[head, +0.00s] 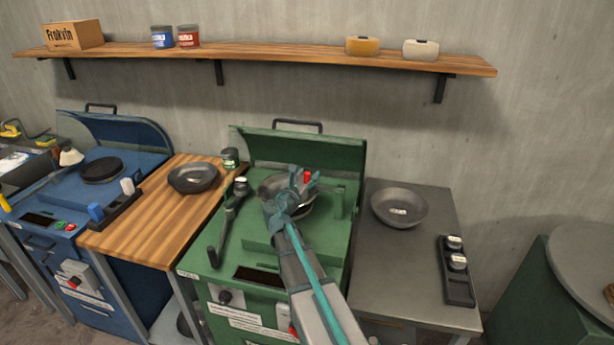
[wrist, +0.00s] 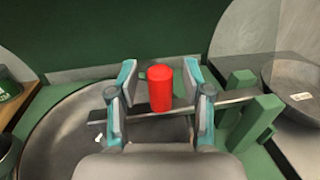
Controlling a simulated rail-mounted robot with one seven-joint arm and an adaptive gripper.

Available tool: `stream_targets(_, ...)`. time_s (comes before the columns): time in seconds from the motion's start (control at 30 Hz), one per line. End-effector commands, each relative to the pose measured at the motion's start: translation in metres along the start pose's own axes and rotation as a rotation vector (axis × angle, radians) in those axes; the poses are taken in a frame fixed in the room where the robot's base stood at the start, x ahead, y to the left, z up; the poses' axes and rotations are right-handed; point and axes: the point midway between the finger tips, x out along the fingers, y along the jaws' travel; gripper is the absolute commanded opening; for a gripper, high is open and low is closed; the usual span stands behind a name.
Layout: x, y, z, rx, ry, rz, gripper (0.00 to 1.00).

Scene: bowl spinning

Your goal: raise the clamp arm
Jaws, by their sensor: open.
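The clamp arm (wrist: 232,100) is a flat grey metal bar lying roughly level over a metal bowl (wrist: 50,135) in the wrist view. Its right end sits between green bracket posts (wrist: 262,122). A red knob (wrist: 160,88) stands upright on the bar, and it also shows in the head view (head: 307,176). My gripper (wrist: 160,80) is open, with one finger on each side of the knob and a visible gap at both sides. In the head view my gripper (head: 292,190) is over the bowl on the green machine (head: 215,262) and hides part of the bowl and bar.
The green machine's raised lid (head: 310,150) stands close behind. A black lever (head: 225,230) is left of the bowl. A grey table with another bowl (head: 399,208) is at right. A wooden table with a dark bowl (head: 194,178) is at left.

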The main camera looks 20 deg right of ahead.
Motion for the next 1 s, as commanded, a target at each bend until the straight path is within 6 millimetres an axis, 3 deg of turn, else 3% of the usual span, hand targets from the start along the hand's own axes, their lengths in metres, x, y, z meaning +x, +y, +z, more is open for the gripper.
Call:
stream_targets(0.23, 0.0003, -0.0001, -0.0001, 0.0, 0.0, 0.0, 0.48)
stream_targets(0.53, 0.0001, -0.0002, 0.0, 0.0, 0.0, 0.0, 0.0)
stream_targets(1.0, -0.0005, -0.0002, 0.0025, 0.02, 0.003, 0.001, 0.0)
